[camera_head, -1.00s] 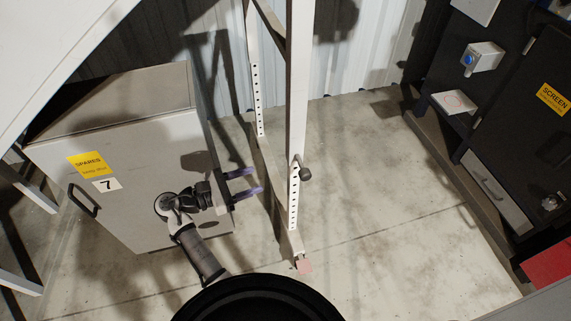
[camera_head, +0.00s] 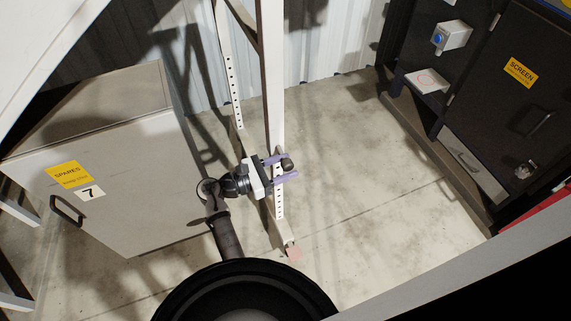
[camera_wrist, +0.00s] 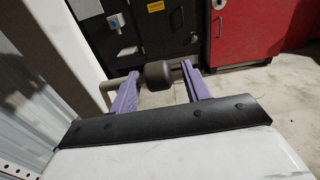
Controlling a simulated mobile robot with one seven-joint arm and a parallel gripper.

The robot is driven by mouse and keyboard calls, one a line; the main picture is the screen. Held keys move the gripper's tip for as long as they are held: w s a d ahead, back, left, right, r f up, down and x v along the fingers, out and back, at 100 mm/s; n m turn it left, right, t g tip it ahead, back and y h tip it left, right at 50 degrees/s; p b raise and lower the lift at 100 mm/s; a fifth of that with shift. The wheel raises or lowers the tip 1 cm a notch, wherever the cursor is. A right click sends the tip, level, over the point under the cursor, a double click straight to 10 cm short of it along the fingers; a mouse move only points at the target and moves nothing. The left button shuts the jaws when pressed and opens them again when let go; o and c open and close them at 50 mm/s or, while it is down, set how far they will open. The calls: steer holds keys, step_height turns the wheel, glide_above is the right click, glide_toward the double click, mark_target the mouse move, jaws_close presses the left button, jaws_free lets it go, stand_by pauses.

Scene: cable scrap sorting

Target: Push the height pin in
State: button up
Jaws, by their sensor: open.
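The height pin (camera_head: 287,163) has a dark round knob and sits at the perforated white post (camera_head: 271,80). In the wrist view its knob (camera_wrist: 158,75) lies between my fingertips, with a pale shaft running left from it. My gripper (camera_head: 283,167) has purple fingers and is open. Its fingers reach past the post, one on each side of the knob. In the wrist view my gripper (camera_wrist: 160,86) shows a visible gap between the knob and the right finger; contact on the left side is unclear. How deep the pin sits in its hole is hidden.
A grey spares cabinet (camera_head: 110,190) stands at the left. A dark screen cabinet (camera_head: 480,110) stands at the right with a blue-button box (camera_head: 451,37). A red cabinet (camera_wrist: 245,30) shows in the wrist view. Concrete floor (camera_head: 365,190) between is clear.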

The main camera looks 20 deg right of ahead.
steer(key=shift+d, duration=0.3)
jaws_close()
steer(key=shift+w+a+r, duration=0.1)
steer(key=shift+w, duration=2)
jaws_free()
steer(key=shift+w, duration=0.1)
